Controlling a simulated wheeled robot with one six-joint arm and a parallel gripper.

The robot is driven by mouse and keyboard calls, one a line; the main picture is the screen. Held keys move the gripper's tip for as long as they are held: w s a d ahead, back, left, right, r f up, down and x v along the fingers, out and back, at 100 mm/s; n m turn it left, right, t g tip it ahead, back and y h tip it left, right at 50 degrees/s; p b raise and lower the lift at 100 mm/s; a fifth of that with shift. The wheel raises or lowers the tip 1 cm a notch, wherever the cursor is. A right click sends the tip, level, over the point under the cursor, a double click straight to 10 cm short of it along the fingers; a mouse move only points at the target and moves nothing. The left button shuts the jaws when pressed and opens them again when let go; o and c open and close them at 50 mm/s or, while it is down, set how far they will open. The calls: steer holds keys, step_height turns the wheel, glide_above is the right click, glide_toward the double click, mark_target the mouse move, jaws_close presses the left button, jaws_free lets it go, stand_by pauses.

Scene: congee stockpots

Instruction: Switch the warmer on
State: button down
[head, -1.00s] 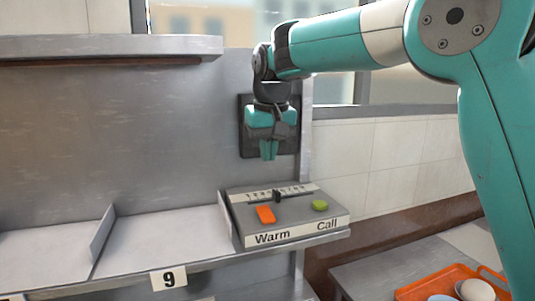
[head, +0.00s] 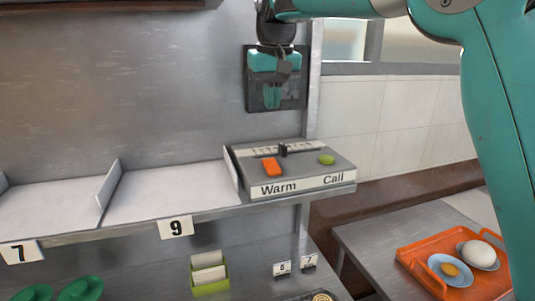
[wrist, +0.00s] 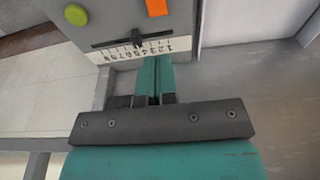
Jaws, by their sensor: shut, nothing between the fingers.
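The warmer's control box (head: 305,177) sits at the right end of the shelf. It has an orange rocker switch (head: 273,167) above the word "Warm", a green button (head: 326,160) above "Call", and a black slider (head: 283,149) on a numbered scale. The wrist view also shows the orange switch (wrist: 157,7), the green button (wrist: 76,14) and the slider (wrist: 138,41). My gripper (head: 271,104) is shut and empty, pointing down above and behind the box, apart from it. I cannot tell which way the switch is set.
A shelf bay labelled 9 (head: 176,228) lies left of the box, with a low divider (head: 108,190). An orange tray (head: 418,248) with an egg and a small dish stands at lower right.

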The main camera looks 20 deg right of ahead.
mark_target(269, 165)
steer(key=f+p, duration=0.1)
steer(key=f, duration=0.3)
steer(key=w+f+p, duration=0.1)
steer(key=f, duration=0.3)
steer(key=w+f+p, duration=0.1)
steer(key=f, duration=0.4)
steer(key=shift+w, duration=0.15)
steer(key=shift+f, duration=0.35)
steer(key=shift+w+f, duration=0.15)
steer(key=shift+f, duration=0.5)
steer(key=shift+s, duration=0.75)
steer(key=shift+r, duration=0.25)
